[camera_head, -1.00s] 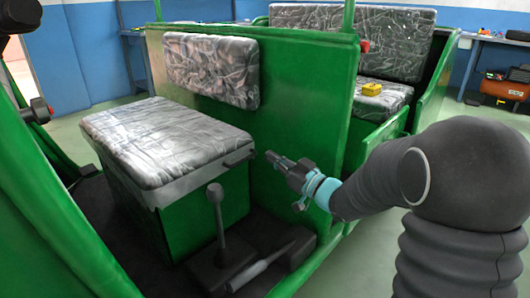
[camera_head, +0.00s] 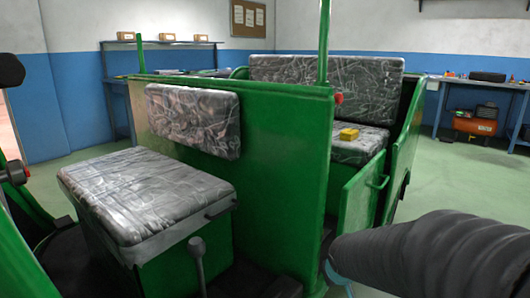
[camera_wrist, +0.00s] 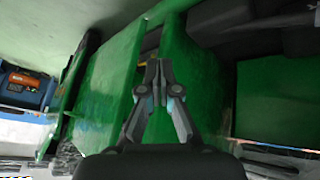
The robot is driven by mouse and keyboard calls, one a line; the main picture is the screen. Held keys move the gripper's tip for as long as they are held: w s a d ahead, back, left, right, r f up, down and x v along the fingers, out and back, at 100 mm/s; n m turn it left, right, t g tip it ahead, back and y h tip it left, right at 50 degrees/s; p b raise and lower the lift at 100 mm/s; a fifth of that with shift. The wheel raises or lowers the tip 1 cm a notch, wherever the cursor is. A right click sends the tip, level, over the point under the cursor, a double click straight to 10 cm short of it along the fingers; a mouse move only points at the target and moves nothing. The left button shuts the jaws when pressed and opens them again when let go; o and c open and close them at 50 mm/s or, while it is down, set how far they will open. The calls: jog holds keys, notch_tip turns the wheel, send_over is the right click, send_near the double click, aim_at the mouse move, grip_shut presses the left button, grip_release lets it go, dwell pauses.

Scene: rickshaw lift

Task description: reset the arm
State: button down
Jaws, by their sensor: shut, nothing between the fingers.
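My gripper (camera_wrist: 153,72) shows in the wrist view with its two fingers together and nothing between them. It is in front of the green panels of the rickshaw (camera_wrist: 210,85); I cannot tell the exact gap. In the head view the gripper's tip is out of sight; only my dark ribbed arm shows at the lower right. The green rickshaw (camera_head: 285,165) fills the middle of that view, with a front seat cushion (camera_head: 145,190) and a rear seat cushion (camera_head: 360,146).
A yellow box (camera_head: 348,134) lies on the rear seat. A lever (camera_head: 197,262) stands beside the front seat. A green side door (camera_head: 360,195) is right of the partition. Workbenches line the blue wall, with an orange compressor (camera_head: 475,122) at the right.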

jog(key=s+r, duration=0.4)
jog(key=s, duration=0.3)
jog(key=s+a+r+m+p, duration=0.1)
jog(key=s+r, duration=0.2)
jog(key=s, duration=0.4)
jog(key=s+r+m+g+y+p, duration=0.1)
jog(key=s+r, duration=0.3)
jog(key=s, duration=0.3)
jog(key=shift+s+a+r, duration=0.2)
jog(key=shift+s+r, duration=0.05)
jog(key=shift+r, duration=0.1)
